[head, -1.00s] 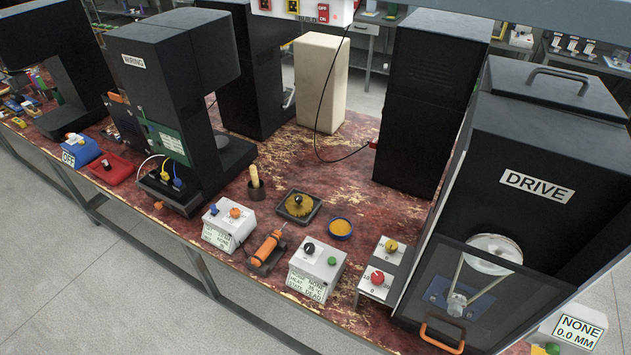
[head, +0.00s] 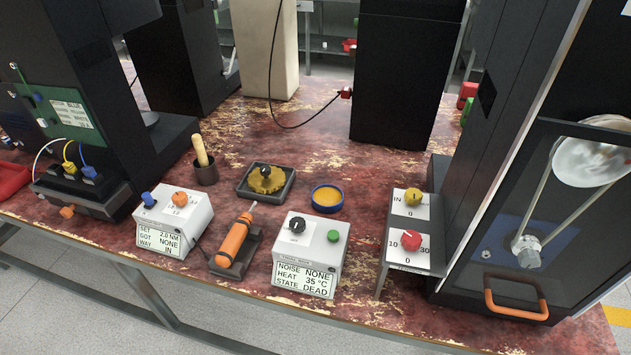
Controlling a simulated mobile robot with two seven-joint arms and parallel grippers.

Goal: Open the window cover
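The window cover (head: 592,275) is a dark-framed see-through pane on the front of the black machine at the right of the head view. It looks closed, and its right part is cut off by the picture edge. An orange handle (head: 517,314) sits at its lower left. Behind the pane show a large pale pulley (head: 592,160), a smaller metal pulley (head: 529,253) and a belt between them. Neither of my grippers is in view.
Left of the cover stands a small stand with a yellow knob (head: 413,197) and a red knob (head: 411,240). A white readout box (head: 310,255), an orange screwdriver (head: 234,240) and another box (head: 174,220) line the table's front edge. Floor is clear in front.

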